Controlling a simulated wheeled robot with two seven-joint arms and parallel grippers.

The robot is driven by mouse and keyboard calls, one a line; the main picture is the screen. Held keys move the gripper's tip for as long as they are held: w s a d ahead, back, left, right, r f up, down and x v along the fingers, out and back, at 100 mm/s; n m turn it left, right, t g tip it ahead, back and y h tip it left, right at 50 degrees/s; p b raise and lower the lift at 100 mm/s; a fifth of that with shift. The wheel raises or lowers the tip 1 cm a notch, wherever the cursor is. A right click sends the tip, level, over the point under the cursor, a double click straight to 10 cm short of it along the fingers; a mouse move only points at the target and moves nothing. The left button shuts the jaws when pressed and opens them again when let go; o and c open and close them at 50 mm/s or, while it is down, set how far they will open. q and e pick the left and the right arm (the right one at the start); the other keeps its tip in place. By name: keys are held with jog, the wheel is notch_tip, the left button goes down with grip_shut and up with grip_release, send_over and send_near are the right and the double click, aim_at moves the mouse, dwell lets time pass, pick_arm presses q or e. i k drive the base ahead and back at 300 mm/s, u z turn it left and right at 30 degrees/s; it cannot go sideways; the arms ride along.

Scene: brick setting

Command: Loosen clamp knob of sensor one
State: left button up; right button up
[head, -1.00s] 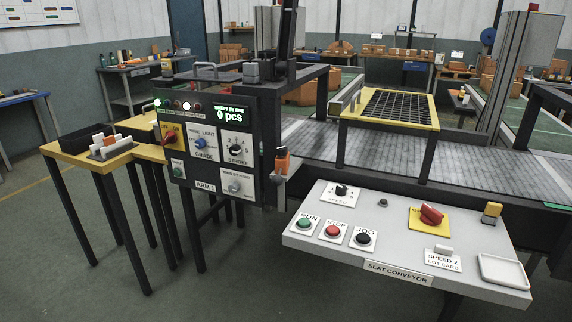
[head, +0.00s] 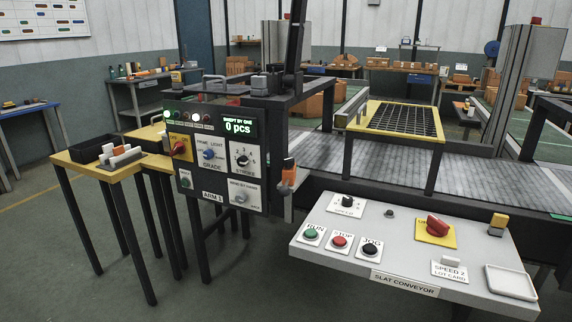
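Neither of my grippers shows in the head view. No sensor or clamp knob labelled as sensor one can be made out. A dark control panel (head: 214,158) stands left of centre, with a lit display (head: 239,126) reading "0 pcs".
A grey slat conveyor console (head: 410,245) with several buttons stands at front right. The slatted conveyor (head: 394,172) runs behind it, under a yellow-framed grid (head: 402,118). A yellow side table (head: 103,163) holds a black bin (head: 93,151). Floor at front left is clear.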

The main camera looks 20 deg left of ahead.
aim_at(288, 162)
jog(key=k, duration=1.2)
jog(key=u, duration=0.85)
jog(key=i, duration=1.75)
jog(key=z, duration=0.8)
